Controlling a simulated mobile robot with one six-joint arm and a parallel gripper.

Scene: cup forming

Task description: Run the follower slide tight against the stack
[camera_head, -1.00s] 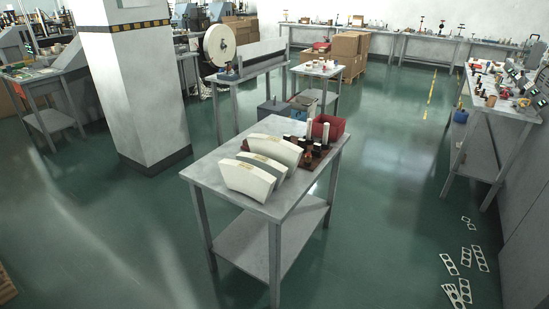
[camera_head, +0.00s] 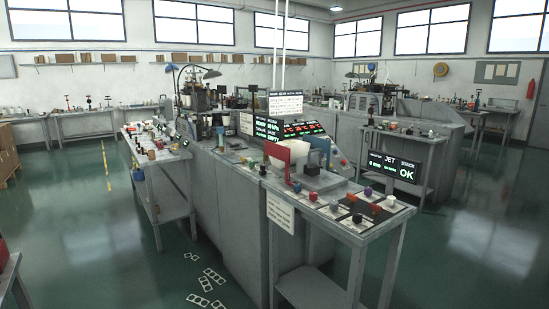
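The front bench (camera_head: 350,225) of the machine carries an upright red plate (camera_head: 283,163). Beside it are a pale, white stack-like shape (camera_head: 301,147) and an upright blue plate (camera_head: 303,158). A grey block (camera_head: 321,181) with a dark upright part sits just to their right. I cannot tell for sure which piece is the follower slide, or whether it touches the stack. My gripper is not in view.
A sign reading "JET STACK OK" (camera_head: 395,167) stands behind the bench. Several coloured knobs (camera_head: 352,197) sit on the bench's front. A cluttered side table (camera_head: 157,157) stands left. Punched strips (camera_head: 207,282) lie on the green floor. Open floor lies left and right.

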